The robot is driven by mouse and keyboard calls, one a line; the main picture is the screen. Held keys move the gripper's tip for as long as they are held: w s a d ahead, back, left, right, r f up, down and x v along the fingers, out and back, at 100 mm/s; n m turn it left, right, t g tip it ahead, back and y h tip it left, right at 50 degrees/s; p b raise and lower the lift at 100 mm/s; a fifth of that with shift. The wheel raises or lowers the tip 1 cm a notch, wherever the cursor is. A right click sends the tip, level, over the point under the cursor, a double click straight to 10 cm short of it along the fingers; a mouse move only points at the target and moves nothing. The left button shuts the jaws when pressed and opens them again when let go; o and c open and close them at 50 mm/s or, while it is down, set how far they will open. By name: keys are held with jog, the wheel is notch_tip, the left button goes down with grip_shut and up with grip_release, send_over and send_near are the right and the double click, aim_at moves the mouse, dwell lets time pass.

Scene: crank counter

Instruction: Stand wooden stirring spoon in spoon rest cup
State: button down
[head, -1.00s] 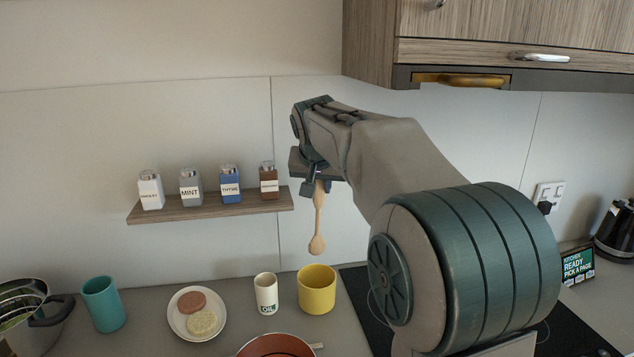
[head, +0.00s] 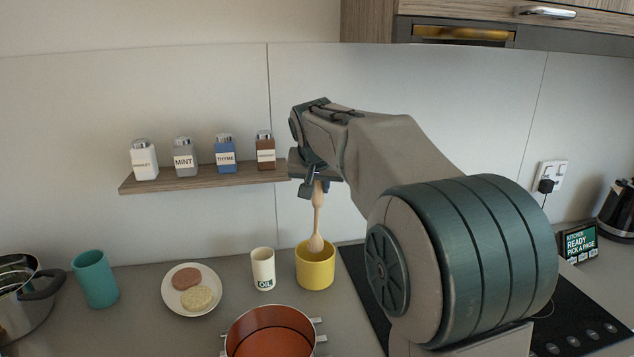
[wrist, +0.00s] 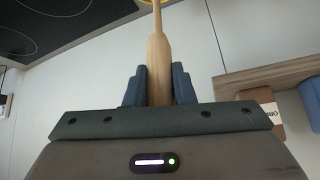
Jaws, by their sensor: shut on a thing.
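The wooden stirring spoon (head: 317,212) hangs almost upright, head down, under my gripper (head: 315,182). My gripper is shut on its upper end. In the wrist view the spoon (wrist: 158,55) runs straight out from between the two fingers (wrist: 160,88). The yellow cup (head: 315,271), the likely spoon rest cup, stands on the counter below. In the head view the spoon's head overlaps the cup's far rim and opening. I cannot tell whether it is above the opening or just inside. A sliver of yellow (wrist: 146,1) shows at the wrist view's top edge.
A white oil pot (head: 263,269) stands close left of the yellow cup. A red-brown pot (head: 232,340) is in front, and the black hob (head: 356,268) lies to the right. The spice shelf (head: 205,178) is on the wall left of my gripper.

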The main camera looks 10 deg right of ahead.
aim_at(318, 208)
jog(key=shift+f+b, duration=2.1)
jog(key=shift+f, duration=0.8)
jog(key=c, duration=1.1)
grip_release()
jog(key=shift+c, duration=0.2)
jog(key=shift+r, duration=0.1)
jog(key=v, duration=1.3)
jog(key=shift+s+r, duration=0.25)
jog(key=shift+a, duration=0.1)
